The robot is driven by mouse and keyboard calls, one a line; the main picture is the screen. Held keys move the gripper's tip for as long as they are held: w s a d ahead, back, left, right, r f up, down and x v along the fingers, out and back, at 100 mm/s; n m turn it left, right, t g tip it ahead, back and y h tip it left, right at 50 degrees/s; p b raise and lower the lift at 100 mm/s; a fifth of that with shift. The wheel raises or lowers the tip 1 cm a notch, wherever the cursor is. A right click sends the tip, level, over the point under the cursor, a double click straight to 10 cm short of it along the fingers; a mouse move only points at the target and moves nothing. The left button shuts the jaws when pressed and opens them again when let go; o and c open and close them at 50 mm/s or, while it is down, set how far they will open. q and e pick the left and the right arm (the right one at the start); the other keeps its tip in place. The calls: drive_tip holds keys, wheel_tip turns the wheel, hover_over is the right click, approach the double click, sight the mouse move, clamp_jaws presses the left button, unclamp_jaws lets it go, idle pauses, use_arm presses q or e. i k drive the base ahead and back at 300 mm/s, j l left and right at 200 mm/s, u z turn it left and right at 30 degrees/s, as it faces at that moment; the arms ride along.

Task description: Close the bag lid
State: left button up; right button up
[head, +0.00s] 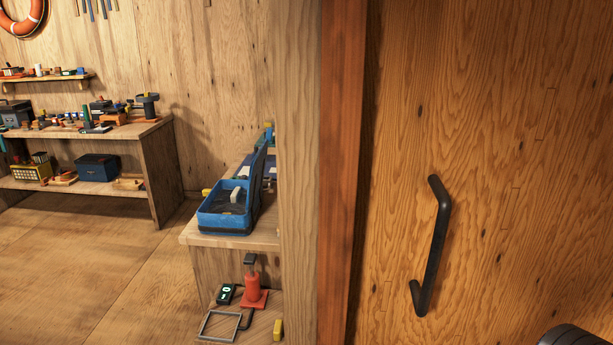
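A blue open-topped bag (226,222) sits on a low wooden bench (190,237), left of the wooden post in the head view. Its dark lid (259,178) stands up on the bag's right side, so the bag is open. A grey, light-coloured item shows inside the bag. The post hides what lies farther right on the bench.
A wooden door or panel (480,110) with a black handle (436,240) fills the right side, beside a wooden post (297,150). A red pump-like item (252,290) and a grey frame (220,326) lie below the bench. Open floor (90,270) lies left.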

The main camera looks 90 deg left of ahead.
sight(257, 170)
drive_tip(key=u, duration=4.35)
drive_tip(key=i+u, duration=0.1)
drive_tip(key=i, duration=0.65)
drive_tip(key=i+l, duration=0.15)
drive_tip(key=i, duration=0.6)
drive_tip(key=i+j+u, duration=0.15)
drive_tip(key=i+u, duration=0.7)
drive_tip(key=i+l+u, duration=0.1)
drive_tip(key=i+u, duration=0.45)
drive_tip(key=i, duration=0.15)
drive_tip(key=z, duration=2.05)
